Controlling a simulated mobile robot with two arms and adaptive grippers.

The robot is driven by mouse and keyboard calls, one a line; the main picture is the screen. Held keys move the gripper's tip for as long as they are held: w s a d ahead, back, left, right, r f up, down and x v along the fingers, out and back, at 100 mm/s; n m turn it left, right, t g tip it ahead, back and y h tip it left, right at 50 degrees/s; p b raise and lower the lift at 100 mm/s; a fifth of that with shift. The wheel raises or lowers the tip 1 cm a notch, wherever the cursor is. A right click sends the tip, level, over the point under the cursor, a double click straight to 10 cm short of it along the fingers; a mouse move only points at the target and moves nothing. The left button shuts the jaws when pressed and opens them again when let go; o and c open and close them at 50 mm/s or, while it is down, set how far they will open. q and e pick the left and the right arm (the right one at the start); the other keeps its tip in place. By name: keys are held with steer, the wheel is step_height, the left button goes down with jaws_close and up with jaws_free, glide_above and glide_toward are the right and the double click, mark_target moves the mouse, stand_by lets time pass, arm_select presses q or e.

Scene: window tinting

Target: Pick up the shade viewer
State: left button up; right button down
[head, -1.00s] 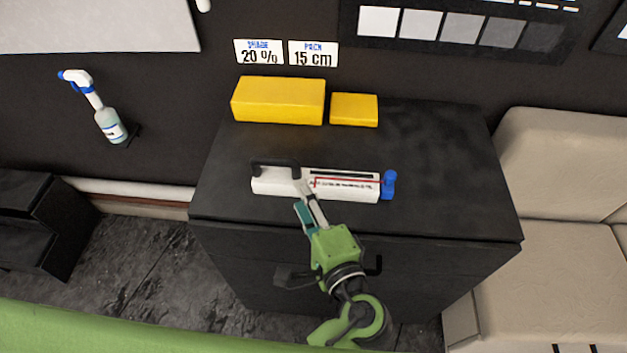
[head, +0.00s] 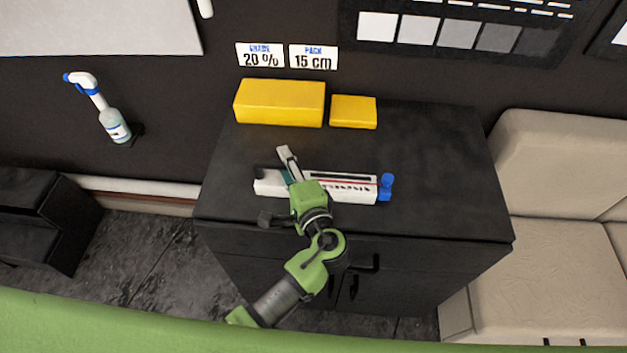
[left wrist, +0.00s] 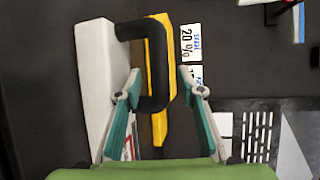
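The shade viewer (head: 335,187) is a long white device with a dark handle at its left end and a blue knob at its right end. It lies on the black cabinet top. In the left wrist view its white body (left wrist: 97,75) is at the left, and its black loop handle (left wrist: 157,65) reaches between my fingers. My left gripper (head: 287,164) is over the handle end and partly hides it. In the left wrist view the fingers (left wrist: 168,92) are apart, one on each side of the handle. I cannot tell whether either touches it. My right gripper is not in view.
Two yellow blocks (head: 279,103) (head: 353,112) stand behind the viewer on the cabinet (head: 440,170). Signs reading 20 % and 15 cm (head: 287,56) are on the wall. A spray bottle (head: 114,125) is at the left, a beige seat (head: 560,265) at the right. The cabinet's right side is clear.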

arm_select(q)
jaws_close()
steer(key=shift+r, duration=0.1)
steer(key=shift+r+p, duration=0.45)
steer(key=shift+r, duration=0.1)
steer(key=r+p, duration=0.3)
steer(key=shift+s+d+r, duration=0.15)
steer(key=shift+s, duration=0.1)
steer(key=s+d+r+p, duration=0.2)
steer(key=s+r+p, duration=0.6)
steer(key=s, duration=0.5)
steer(key=shift+s+d+r+p, duration=0.15)
steer(key=shift+d+r+p, duration=0.15)
steer(key=shift+p, duration=0.2)
